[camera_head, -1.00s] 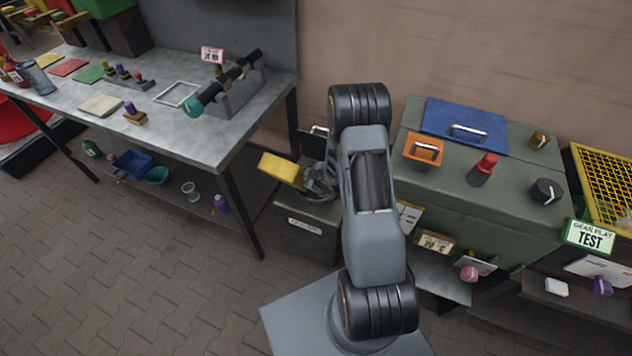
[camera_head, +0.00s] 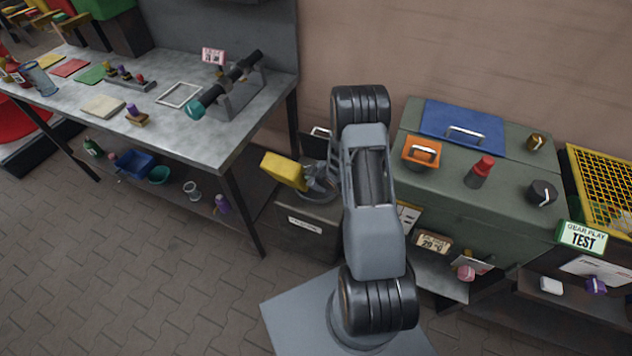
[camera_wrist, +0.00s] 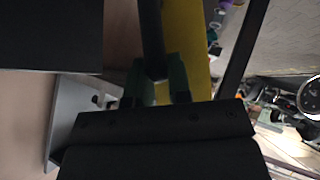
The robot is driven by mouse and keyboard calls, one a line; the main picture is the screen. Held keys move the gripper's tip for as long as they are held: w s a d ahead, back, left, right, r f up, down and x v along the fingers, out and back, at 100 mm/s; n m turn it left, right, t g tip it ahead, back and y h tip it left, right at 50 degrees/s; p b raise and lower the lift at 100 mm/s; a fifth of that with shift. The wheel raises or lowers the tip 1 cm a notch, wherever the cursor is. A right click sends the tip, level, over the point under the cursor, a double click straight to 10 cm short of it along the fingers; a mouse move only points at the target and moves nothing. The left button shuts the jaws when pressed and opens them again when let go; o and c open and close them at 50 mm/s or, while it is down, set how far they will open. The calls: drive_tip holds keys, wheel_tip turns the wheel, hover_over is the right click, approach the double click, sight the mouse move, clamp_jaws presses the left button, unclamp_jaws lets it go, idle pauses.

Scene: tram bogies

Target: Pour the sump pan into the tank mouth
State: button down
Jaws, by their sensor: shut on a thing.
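My gripper (camera_head: 312,178) is shut on a dark bar, which looks like the handle of the yellow sump pan (camera_head: 284,170). In the wrist view the green fingertips (camera_wrist: 157,82) close on this bar, with the yellow pan (camera_wrist: 187,35) beside it. The pan is tilted, and its inside cannot be seen. Below the gripper stands a dark grey tank (camera_head: 300,243) with a white label. A round rim, seemingly the tank mouth (camera_head: 316,197), shows on its top, partly hidden by my gripper and arm. The pan is above and to the left of this rim.
A metal workbench (camera_head: 215,140) with a lower shelf stands at left, its leg near the tank. A green cabinet (camera_head: 500,205) with a blue lid (camera_head: 463,127) stands at right. A brown wall is behind. The paved floor at front left is clear.

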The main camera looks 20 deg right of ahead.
drive_tip(key=shift+w+d+f+m+g+y+p, duration=0.1)
drive_tip(key=shift+w+d+m+g+y+p, duration=0.35)
drive_tip(key=shift+p, duration=1.3)
drive_tip(key=shift+w+d+p, duration=0.35)
drive_tip(key=shift+d+p, duration=0.2)
drive_tip(key=shift+p, duration=0.2)
